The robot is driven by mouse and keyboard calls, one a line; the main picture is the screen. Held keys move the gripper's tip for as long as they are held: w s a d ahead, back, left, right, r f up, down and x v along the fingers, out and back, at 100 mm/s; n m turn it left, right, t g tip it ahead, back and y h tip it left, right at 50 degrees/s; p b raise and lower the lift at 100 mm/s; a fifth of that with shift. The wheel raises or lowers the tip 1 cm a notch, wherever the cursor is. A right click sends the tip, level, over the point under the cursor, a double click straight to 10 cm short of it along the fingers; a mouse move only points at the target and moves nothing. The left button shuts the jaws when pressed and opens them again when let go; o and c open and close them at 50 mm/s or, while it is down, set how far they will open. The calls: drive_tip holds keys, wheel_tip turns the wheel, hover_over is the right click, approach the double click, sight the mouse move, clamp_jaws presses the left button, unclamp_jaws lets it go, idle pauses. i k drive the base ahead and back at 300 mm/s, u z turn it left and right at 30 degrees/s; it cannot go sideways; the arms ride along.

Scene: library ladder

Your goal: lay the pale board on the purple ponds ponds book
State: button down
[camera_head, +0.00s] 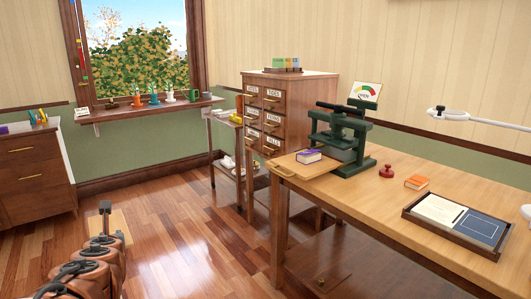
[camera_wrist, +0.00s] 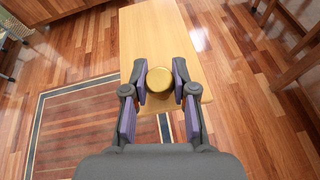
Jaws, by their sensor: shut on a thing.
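The pale board (camera_wrist: 152,35) hangs below my gripper (camera_wrist: 159,82) in the wrist view. My gripper's purple-padded fingers are shut on the round brass knob (camera_wrist: 158,78) on the board. In the head view the pale board (camera_head: 122,226) shows at lower left, partly hidden behind my arm, over the floor and away from the table. A purple book (camera_head: 308,156) lies on a wooden slab at the table's left end, in front of the green press. Its title is too small to read.
The green press (camera_head: 342,140) stands beside the purple book on the long table (camera_head: 350,205). A red knobbed object (camera_head: 387,171), an orange book (camera_head: 417,182) and a dark tray (camera_head: 409,211) lie to the right. A drawer cabinet (camera_head: 290,100) stands behind. Open floor (camera_head: 180,230) lies between.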

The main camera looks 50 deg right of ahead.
sight(305, 154)
drive_tip(key=i, duration=0.9)
drive_tip(key=z, duration=0.45)
